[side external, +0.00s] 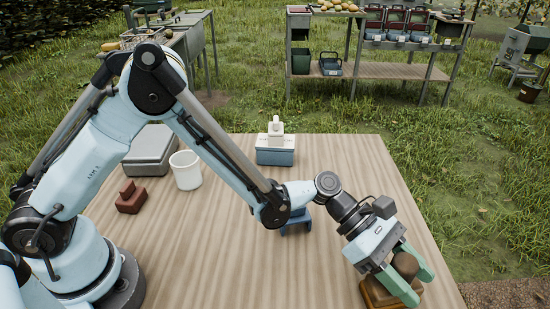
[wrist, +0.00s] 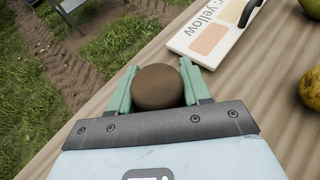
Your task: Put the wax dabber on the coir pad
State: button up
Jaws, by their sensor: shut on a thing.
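My gripper (side external: 422,290) is at the front right of the table, its green fingers pointing down on either side of a brown, rounded thing (side external: 405,264), which I take for the wax dabber. In the wrist view its round brown top (wrist: 157,88) sits between both fingers (wrist: 159,68), and the fingers are shut on it. A brown, square-edged base (side external: 372,293) shows just under the gripper; it may be the coir pad. Gripper and held thing hide much of it. I cannot tell whether the dabber touches it.
A reddish-brown block (side external: 130,201), a white cup (side external: 186,171), a grey case (side external: 150,152) and a blue box (side external: 275,156) with a white top stand farther back. In the wrist view, a swatch card (wrist: 215,30) and yellowish pears (wrist: 311,88) lie right. The table's middle is mostly clear.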

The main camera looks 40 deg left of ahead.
jog(key=shift+f, duration=0.1)
jog(key=o, duration=1)
jog(key=shift+o, duration=0.2)
jog(key=shift+r, duration=0.2)
jog(key=s+a+r+m+t+y, duration=0.1)
jog(key=a+r+m+t+y, duration=0.2)
jog(key=a, duration=0.8)
jog(key=s+a+r+m+t+y, duration=0.1)
jog(key=a+r+m+y, duration=0.3)
jog(key=a, duration=0.8)
jog(key=s+a+r+m+t+y, duration=0.1)
jog(key=s+a+m+y, duration=0.2)
jog(key=a+m, duration=0.2)
jog(key=s+a+r+m+t+y, duration=0.1)
jog(key=s+a+m+t+y, duration=0.1)
jog(key=a+m, duration=0.4)
jog(key=shift+s+a+y, duration=0.45)
jog(key=shift+a+y, duration=0.25)
jog(key=shift+a, duration=0.8)
